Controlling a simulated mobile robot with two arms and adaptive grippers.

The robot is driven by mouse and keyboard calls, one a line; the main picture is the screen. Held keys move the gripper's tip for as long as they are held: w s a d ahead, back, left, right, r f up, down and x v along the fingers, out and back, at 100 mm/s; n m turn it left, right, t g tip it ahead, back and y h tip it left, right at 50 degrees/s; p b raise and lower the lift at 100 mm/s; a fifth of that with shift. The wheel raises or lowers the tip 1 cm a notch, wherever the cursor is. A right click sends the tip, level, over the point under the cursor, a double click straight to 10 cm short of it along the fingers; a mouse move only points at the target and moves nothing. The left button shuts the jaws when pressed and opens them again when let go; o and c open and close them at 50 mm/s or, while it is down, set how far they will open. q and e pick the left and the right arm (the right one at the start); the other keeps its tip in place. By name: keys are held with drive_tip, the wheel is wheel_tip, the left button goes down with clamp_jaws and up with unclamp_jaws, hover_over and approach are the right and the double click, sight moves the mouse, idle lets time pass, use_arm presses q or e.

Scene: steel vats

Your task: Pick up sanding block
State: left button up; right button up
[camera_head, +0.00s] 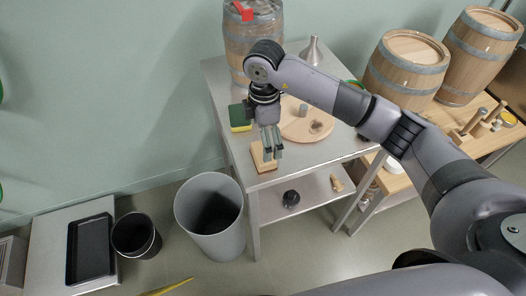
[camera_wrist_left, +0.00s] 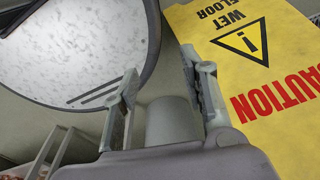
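A tan wooden block, likely the sanding block (camera_head: 258,161), lies at the near left edge of the steel table (camera_head: 310,164). My right gripper (camera_head: 273,151) reaches down at the block's right side, and its fingers cover part of it. The fingers look slightly apart; whether they touch the block cannot be told. My left gripper (camera_wrist_left: 165,95) shows only in the left wrist view, open, with fingers wide apart. A grey cylindrical shape (camera_wrist_left: 170,122) shows between or behind its fingers.
A green and yellow sponge (camera_head: 240,118), round wooden board (camera_head: 306,123), metal funnel (camera_head: 312,52) and wrapped barrel (camera_head: 250,45) stand on the table. A grey bin (camera_head: 226,235) is on the floor. A yellow caution sign (camera_wrist_left: 265,60) is near my left gripper.

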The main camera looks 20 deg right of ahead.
drive_tip(key=shift+f, duration=0.85)
wheel_tip(320, 180, down, 5)
drive_tip(key=p, duration=0.2)
drive_tip(key=shift+a+r+p, duration=0.1)
drive_tip(key=shift+p, duration=0.25)
drive_tip(key=shift+f, duration=0.3)
drive_tip(key=shift+c, duration=0.3)
drive_tip(key=c, duration=1.3)
